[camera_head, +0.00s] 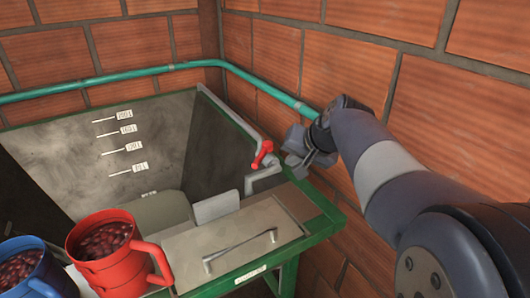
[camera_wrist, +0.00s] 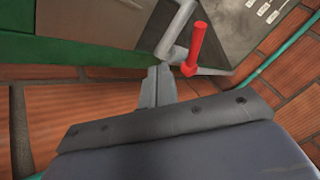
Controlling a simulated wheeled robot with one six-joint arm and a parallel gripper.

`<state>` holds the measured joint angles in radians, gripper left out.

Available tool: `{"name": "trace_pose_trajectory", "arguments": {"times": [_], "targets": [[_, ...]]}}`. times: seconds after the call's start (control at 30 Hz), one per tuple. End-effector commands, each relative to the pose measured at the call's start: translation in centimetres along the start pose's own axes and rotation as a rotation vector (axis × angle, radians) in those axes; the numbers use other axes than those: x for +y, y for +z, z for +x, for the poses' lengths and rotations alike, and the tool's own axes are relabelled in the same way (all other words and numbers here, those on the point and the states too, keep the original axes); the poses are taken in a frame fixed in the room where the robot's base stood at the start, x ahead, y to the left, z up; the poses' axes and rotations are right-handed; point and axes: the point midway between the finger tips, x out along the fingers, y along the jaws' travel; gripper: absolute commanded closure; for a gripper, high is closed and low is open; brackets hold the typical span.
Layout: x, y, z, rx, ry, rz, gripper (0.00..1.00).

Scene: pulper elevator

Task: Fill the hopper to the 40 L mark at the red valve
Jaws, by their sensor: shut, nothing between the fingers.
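The hopper (camera_head: 60,140) is a grey, open bin with a green rim. Several white level marks (camera_head: 135,147) run down its inner wall; their labels are too small to read surely, and I cannot make out a water level. The red valve (camera_head: 262,152) is a red lever on a grey pipe at the hopper's right corner, and it also shows in the wrist view (camera_wrist: 196,48). My gripper (camera_head: 296,162) is shut and empty just right of the valve. In the wrist view its fingertips (camera_wrist: 159,72) are together, left of and a little below the red lever, apparently apart from it.
A red jug (camera_head: 148,252) and a blue jug (camera_head: 40,284), both holding dark red fruit, stand at the front left. A metal plate with a bar handle (camera_head: 240,248) lies in front. A green pipe (camera_head: 180,67) runs along the close brick walls.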

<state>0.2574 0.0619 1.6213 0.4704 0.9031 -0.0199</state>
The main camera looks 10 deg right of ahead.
Motion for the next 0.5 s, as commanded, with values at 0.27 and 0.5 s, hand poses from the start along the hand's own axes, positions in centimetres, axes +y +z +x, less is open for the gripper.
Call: {"name": "trace_pose_trajectory", "arguments": {"times": [0.27,0.5], "targets": [[-0.3,0.0,5.4,-0.005,0.000,-0.002,1.00],[-3.2,-0.3,6.2,-0.003,0.000,-0.002,1.00]]}}
